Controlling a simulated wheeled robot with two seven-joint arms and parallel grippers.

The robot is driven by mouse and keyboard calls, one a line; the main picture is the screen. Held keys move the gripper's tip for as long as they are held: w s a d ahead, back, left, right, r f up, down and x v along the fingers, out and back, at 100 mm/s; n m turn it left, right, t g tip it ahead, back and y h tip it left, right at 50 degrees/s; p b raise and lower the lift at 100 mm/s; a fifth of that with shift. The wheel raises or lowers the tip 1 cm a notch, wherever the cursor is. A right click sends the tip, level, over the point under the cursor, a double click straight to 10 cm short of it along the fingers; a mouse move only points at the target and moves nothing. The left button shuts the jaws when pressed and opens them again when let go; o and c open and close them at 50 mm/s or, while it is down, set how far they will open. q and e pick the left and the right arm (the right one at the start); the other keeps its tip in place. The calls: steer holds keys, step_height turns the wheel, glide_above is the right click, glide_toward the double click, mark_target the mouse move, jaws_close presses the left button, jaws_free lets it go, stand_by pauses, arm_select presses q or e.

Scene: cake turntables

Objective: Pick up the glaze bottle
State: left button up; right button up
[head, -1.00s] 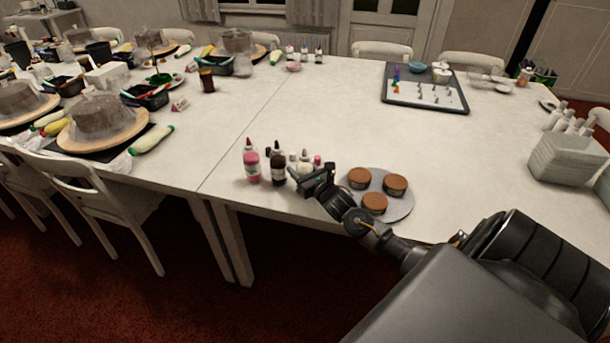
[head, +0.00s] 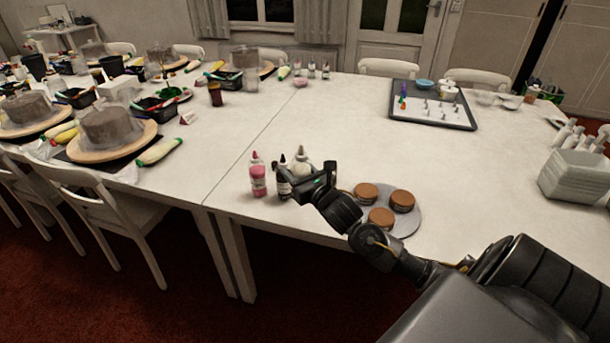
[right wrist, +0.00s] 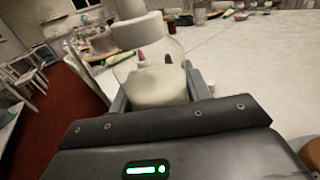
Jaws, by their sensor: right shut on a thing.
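The glaze bottle I hold is clear with cream-white contents and a pale top; in the right wrist view (right wrist: 158,92) it stands between my fingers. In the head view its upper part (head: 302,160) shows above my right gripper (head: 302,186), which hides its lower part. My right gripper is shut on this bottle, near the table's front edge. I cannot tell whether its base touches the table. A pink bottle (head: 258,180) stands to the left, and a dark brown bottle (head: 283,179) stands between, partly covered by the gripper. My left gripper is not in view.
A grey round plate (head: 408,222) with three brown cakes (head: 381,218) lies just right of my gripper. A dark-edged tray (head: 455,121) is farther back. A pale container (head: 572,178) stands at the right. The table's middle is clear.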

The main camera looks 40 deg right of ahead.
mark_target(295, 158)
steer(key=shift+o, duration=0.2)
steer(key=s+a+r, duration=0.3)
steer(key=a, duration=0.3)
steer(key=shift+s, duration=0.2)
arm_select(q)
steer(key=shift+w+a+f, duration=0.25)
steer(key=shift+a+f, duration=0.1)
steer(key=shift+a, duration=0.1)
arm_select(e)
steer(key=shift+c, duration=0.3)
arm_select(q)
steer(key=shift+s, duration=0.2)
